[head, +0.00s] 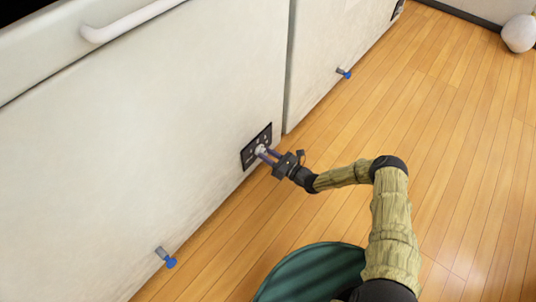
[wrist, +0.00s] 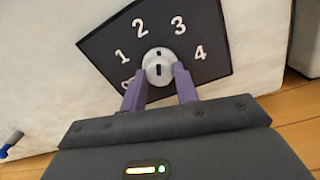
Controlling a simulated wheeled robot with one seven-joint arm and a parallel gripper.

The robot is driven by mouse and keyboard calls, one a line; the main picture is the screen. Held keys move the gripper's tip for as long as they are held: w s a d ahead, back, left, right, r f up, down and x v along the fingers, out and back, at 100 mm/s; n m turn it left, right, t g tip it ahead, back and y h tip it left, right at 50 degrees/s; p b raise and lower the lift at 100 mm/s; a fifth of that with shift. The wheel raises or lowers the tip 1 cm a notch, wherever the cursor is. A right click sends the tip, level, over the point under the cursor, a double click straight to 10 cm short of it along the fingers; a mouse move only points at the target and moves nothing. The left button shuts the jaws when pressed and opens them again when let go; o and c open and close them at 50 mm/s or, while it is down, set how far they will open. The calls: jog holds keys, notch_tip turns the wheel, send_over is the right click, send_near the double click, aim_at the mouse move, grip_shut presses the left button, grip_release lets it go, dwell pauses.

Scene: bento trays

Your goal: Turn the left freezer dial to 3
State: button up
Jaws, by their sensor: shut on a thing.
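The left freezer (head: 150,120) is a white chest. Its dial (wrist: 158,64) is a small white knob on a dark panel (wrist: 107,47) low on the freezer's front; the knob also shows in the head view (head: 260,149). In the wrist view, the white numbers 1, 2, 3 and 4 curve over the knob, and another mark at lower left is partly hidden by a finger. The knob has dark marks on its face; I cannot tell surely which number it points to. My gripper (wrist: 160,73) is shut on the knob, one purple finger on each side.
A second white freezer (head: 330,50) stands to the right, with its own dark panel (head: 398,9). Blue-tipped drain taps (head: 167,259) stick out near the floor. A white round object (head: 519,33) lies at top right. The wooden floor is clear to the right.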

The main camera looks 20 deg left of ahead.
jog(key=m, duration=0.5)
jog(key=shift+f, duration=0.1)
jog(key=shift+m, duration=0.3)
jog(key=o, duration=1)
